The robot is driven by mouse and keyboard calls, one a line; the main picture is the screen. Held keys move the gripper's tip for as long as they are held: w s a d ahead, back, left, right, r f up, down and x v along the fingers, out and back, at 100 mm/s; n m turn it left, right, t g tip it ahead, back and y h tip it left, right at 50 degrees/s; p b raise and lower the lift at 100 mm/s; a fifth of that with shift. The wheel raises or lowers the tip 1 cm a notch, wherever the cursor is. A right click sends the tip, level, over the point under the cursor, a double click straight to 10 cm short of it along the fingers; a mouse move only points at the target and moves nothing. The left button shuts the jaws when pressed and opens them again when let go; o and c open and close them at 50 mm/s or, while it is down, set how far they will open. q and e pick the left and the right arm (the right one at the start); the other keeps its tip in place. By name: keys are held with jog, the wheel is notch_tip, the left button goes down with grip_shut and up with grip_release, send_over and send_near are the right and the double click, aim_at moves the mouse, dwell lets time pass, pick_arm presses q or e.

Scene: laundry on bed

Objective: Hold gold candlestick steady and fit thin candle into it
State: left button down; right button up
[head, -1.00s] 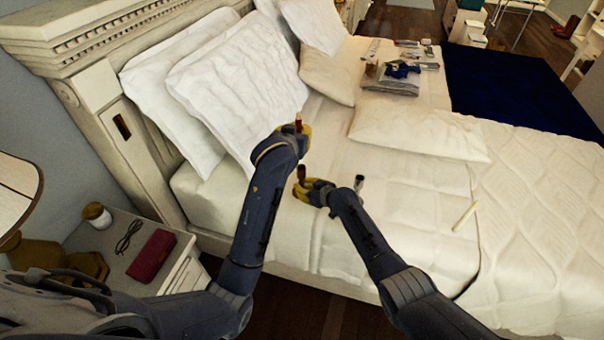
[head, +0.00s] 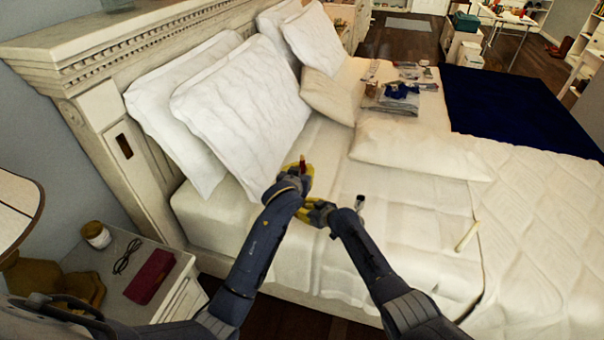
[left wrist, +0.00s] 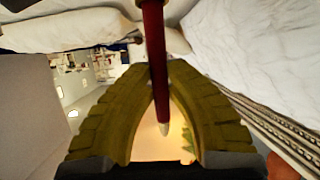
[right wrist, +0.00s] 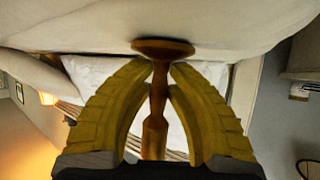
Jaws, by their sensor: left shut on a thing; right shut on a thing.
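My left gripper (head: 300,178) is shut on the thin dark red candle (left wrist: 153,45). The candle stands up from its fingers in the head view (head: 303,160), and its pale tip shows in the left wrist view. My right gripper (head: 318,212) is shut on the stem of the gold-brown candlestick (right wrist: 157,92). The candlestick's wide round base is at the top of the right wrist view, toward the bed. The grippers are close together above the near side of the bed, the left one higher. The candle's lower end and the candlestick's socket opening are hidden.
A pale stick (head: 467,236) lies on the bed (head: 410,225) to the right. White pillows (head: 240,105) lean at the headboard. A nightstand (head: 100,262) at the left holds a jar, glasses and a red case. The bedding right of the grippers is mostly clear.

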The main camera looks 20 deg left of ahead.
pick_arm(q)
jog(key=shift+f, duration=0.6)
jog(key=shift+f, duration=0.15)
jog(key=c, duration=1.4)
grip_release()
jog(key=shift+s+r, duration=0.15)
jog(key=shift+r, duration=0.1)
jog(key=v, duration=1.1)
jog(key=shift+s+r, duration=0.15)
jog(key=shift+s, duration=0.15)
pick_arm(e)
jog(key=o, duration=0.9)
